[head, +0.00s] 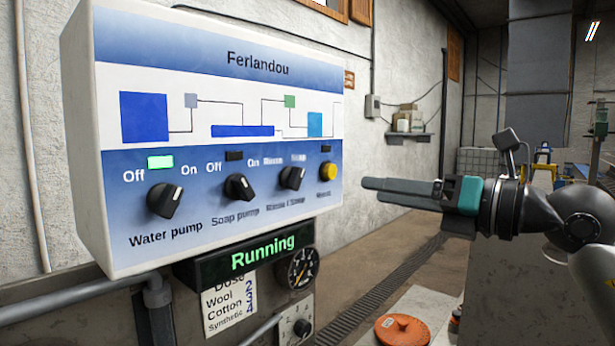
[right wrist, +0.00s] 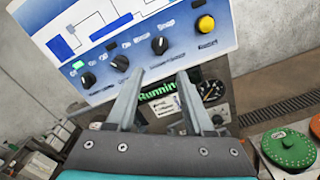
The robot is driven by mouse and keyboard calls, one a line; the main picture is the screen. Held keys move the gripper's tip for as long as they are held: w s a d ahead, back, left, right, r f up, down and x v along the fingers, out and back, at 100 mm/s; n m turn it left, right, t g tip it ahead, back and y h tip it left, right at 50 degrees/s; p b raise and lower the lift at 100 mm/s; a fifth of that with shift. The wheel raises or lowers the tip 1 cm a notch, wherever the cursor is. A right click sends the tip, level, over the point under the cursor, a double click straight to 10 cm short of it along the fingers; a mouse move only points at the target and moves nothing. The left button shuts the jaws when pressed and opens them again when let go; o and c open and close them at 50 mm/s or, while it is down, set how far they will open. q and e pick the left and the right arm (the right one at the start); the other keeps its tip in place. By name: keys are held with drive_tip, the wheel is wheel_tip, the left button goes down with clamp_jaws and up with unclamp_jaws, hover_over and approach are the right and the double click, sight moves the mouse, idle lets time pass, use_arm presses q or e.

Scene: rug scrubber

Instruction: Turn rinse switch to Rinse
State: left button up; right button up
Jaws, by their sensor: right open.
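The rinse switch (head: 291,178) is a black knob, third from the left on the blue and white control panel (head: 215,60). Its pointer seems to lean to the upper right; the labels above and below it are blurred. It also shows in the right wrist view (right wrist: 159,46), beyond the fingers. My right gripper (head: 372,190) is open and empty, to the right of the panel in the head view, apart from the switch. Its two fingers spread below the switch in the right wrist view (right wrist: 161,76). My left gripper is not in view.
The water pump knob (head: 164,201), under a lit green lamp, and the soap pump knob (head: 239,187) are left of the switch. A yellow button (head: 328,172) is right of it. Below are a "Running" display (head: 262,254) and a gauge (head: 302,268).

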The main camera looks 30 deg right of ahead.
drive_tip(key=p, duration=0.3)
approach(300, 179)
drive_tip(key=shift+p+x, duration=1.95)
drive_tip(key=shift+x, duration=1.35)
drive_tip(key=shift+p+x, duration=0.4)
drive_tip(key=shift+x, duration=0.45)
drive_tip(key=shift+c, duration=0.4)
clamp_jaws()
